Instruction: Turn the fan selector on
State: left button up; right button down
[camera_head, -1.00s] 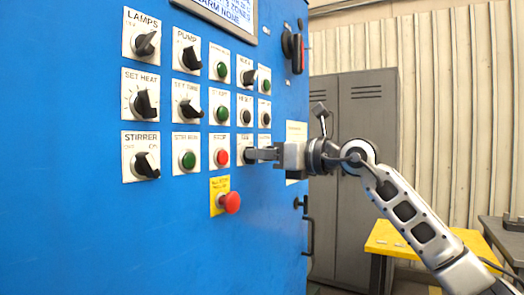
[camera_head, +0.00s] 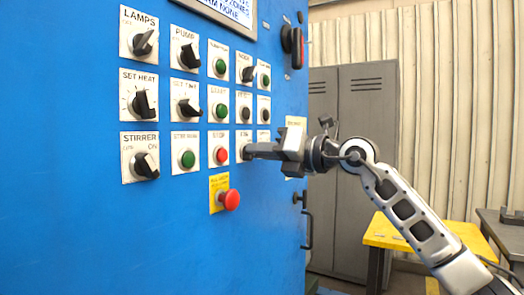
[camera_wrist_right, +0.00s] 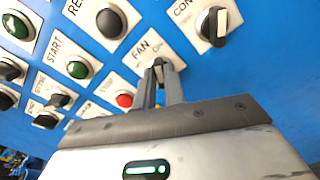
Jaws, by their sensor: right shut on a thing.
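The fan selector (camera_wrist_right: 158,63) sits below its FAN label in the right wrist view, on a white plate of the blue panel. My right gripper (camera_wrist_right: 160,80) has its two fingers closed around the knob, which is mostly hidden between them. In the head view the right gripper (camera_head: 250,151) reaches the panel from the right, its fingertips at the white fan plate (camera_head: 243,135) in the bottom row. The knob itself is hidden there. My left gripper is not in view.
Close by are a red stop button (camera_head: 221,155), a red mushroom button (camera_head: 229,200) on a yellow plate, and another black selector (camera_wrist_right: 214,26). A grey locker (camera_head: 345,200) and a yellow table (camera_head: 400,235) stand to the right.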

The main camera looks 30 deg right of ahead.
jog(key=c, duration=1.5)
grip_release()
